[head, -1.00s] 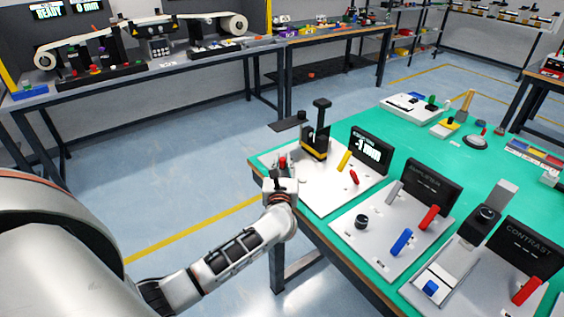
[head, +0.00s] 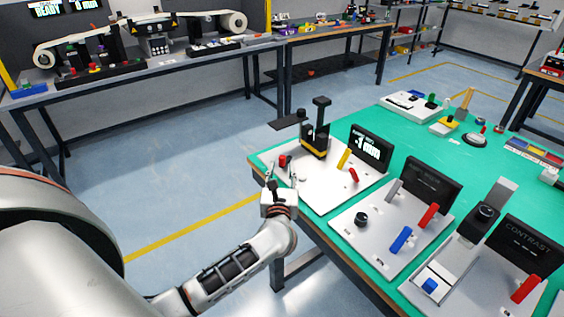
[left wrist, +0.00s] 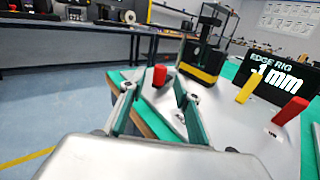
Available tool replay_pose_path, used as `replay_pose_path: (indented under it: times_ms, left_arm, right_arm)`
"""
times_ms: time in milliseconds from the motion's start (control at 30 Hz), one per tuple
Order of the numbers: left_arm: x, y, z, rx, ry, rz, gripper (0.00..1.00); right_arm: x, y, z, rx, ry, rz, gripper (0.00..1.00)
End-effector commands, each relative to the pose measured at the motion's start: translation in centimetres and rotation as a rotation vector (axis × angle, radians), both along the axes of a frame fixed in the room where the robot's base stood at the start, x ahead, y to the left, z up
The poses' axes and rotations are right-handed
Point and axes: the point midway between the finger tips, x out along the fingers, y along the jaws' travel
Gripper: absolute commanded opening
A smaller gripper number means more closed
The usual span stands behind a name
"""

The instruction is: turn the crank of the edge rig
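The edge rig stands on a white plate (head: 325,184) at the near left corner of the green table. It has a black and yellow post (head: 316,142) and a black display (head: 371,150). The left wrist view shows EDGE RIG and a reading ending in 1 mm on the display (left wrist: 274,72). A red knob (head: 282,160), apparently the crank's handle, stands at the plate's left edge; it also shows in the left wrist view (left wrist: 159,75). My left gripper (head: 281,168) is open. Its fingers (left wrist: 154,92) are apart on either side of the knob's line, with the knob seemingly just beyond the tips. My right gripper is out of view.
A yellow lever (head: 343,160) and a red lever (head: 353,175) rise from the rig's plate. The amplifier panel (head: 375,250) and contrast panel (head: 455,295) lie to the right. Open floor (head: 190,170) lies left of the table.

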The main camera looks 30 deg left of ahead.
Motion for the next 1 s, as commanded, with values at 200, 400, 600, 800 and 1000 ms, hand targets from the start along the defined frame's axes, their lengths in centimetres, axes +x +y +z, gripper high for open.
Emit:
replay_pose_path:
  times_ms: [200,400,600,800,1000]
  left_arm:
    - [-3.9,-2.1,0.0,-0.003,0.001,0.0,0.32]
    - [-5.7,-3.2,0.0,-0.001,0.0,0.0,0.32]
    - [-6.2,-3.5,0.1,-0.001,-0.001,0.001,0.32]
    - [-6.1,-3.5,0.1,0.001,-0.001,0.001,0.33]
    - [-4.8,-3.5,4.4,0.201,-0.056,0.011,0.33]
  right_arm:
    - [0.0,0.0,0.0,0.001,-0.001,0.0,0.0]
    - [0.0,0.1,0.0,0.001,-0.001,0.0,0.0]
    - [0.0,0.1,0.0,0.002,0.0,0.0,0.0]
    - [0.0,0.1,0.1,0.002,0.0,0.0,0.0]
    - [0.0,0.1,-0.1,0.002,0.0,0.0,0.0]
